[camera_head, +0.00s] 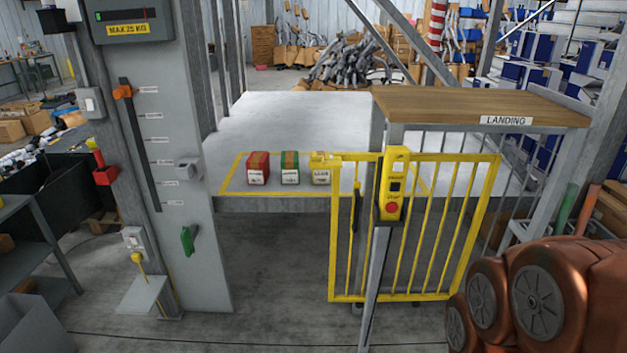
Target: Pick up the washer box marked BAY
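Three small boxes stand in a row on a grey raised platform (290,115), inside a yellow outline near its front edge. The labels are too small to read, so I cannot tell which box is marked BAY.
A yellow barred gate (430,230) stands before the platform's right part, with a yellow control box (393,184) on its post. A wooden landing shelf (480,105) is above it. A grey column panel (165,170) stands left. The platform behind the boxes is clear.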

